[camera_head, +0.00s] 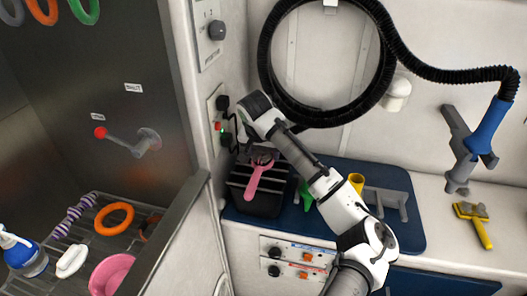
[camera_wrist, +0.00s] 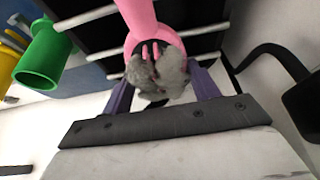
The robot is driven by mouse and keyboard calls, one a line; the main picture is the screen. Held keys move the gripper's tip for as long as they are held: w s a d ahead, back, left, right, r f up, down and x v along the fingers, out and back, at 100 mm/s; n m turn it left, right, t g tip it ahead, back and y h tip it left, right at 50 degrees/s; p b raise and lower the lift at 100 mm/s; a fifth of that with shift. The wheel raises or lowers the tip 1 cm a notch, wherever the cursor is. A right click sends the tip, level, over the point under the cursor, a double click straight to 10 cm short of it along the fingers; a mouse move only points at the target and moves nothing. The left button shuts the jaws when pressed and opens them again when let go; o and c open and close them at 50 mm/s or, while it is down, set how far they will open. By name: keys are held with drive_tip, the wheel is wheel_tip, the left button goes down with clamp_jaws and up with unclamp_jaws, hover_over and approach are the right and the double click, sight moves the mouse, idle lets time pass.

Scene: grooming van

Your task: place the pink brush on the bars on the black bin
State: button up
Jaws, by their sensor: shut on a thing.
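The pink brush (camera_head: 254,181) has its handle pointing down over the black bin (camera_head: 259,205) in the head view. In the wrist view the pink brush (camera_wrist: 141,16) shows grey fur on its head. My gripper (camera_wrist: 162,84) is shut on the brush head, with a purple finger on each side. Pale bars (camera_wrist: 206,29) cross the top of the black bin (camera_wrist: 98,32) behind the brush. Whether the brush touches the bars I cannot tell. In the head view my gripper (camera_head: 262,158) is over the bin's back part, its fingers partly hidden.
A yellow cup (camera_head: 356,180) and a grey rack (camera_head: 388,198) are on the blue mat (camera_head: 402,236). A yellow brush (camera_head: 474,225) lies at the right. A metal tub is at the left.

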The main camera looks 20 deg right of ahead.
sight(260, 166)
drive_tip(key=o, duration=1)
drive_tip(key=shift+f, duration=0.1)
drive_tip(key=b+v, duration=0.2)
drive_tip(key=v, duration=1)
